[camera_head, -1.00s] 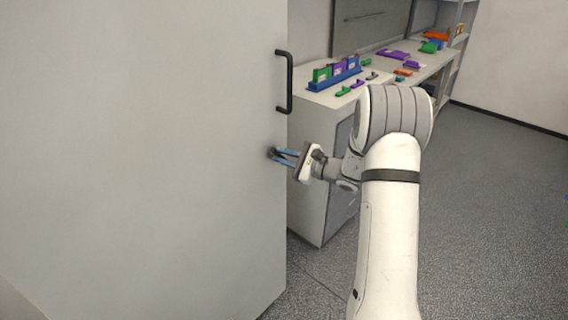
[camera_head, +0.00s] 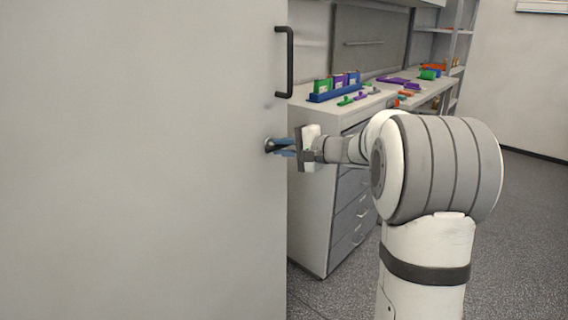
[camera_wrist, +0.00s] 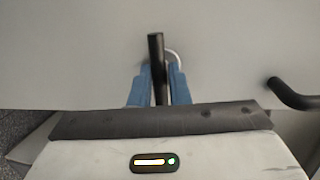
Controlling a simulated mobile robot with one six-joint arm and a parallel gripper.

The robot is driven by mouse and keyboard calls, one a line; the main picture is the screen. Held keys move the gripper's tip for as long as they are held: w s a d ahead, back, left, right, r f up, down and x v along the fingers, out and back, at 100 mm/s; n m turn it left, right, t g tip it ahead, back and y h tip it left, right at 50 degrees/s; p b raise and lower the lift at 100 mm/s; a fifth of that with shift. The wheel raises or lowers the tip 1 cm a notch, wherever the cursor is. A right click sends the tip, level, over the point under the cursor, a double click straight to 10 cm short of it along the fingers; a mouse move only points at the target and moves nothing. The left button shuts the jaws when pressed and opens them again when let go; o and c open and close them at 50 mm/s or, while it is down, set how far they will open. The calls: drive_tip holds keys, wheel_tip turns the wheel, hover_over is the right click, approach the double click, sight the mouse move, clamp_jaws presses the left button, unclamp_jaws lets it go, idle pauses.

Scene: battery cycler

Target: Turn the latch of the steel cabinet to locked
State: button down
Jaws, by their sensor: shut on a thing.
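The steel cabinet's pale grey door (camera_head: 130,160) fills the left of the head view, with a black bar handle (camera_head: 289,62) near its right edge. Below the handle is the dark latch (camera_head: 269,146), mostly hidden by the fingers in the head view. In the wrist view the latch (camera_wrist: 157,62) is a black lever on a round base, standing between the fingers. My gripper (camera_head: 280,147) comes from the right, and its blue fingers are shut on the latch. The fingers also show in the wrist view (camera_wrist: 159,88). I cannot tell from the latch's angle whether it is locked.
The black handle (camera_wrist: 292,95) is close beside my gripper in the wrist view. A drawer cabinet with a worktop (camera_head: 318,118) stands right of the door, carrying a blue rack (camera_head: 334,93) and several small coloured pieces. Grey floor (camera_head: 535,200) is open at the right.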

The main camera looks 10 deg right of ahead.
drive_tip(key=shift+f+n+b, duration=0.15)
drive_tip(key=shift+n+b, duration=0.25)
drive_tip(key=shift+b, duration=0.25)
drive_tip(key=c, duration=1.4)
unclamp_jaws()
drive_tip(key=v, duration=0.7)
drive_tip(key=shift+s+d+r, duration=0.15)
drive_tip(key=shift+s+r, duration=0.15)
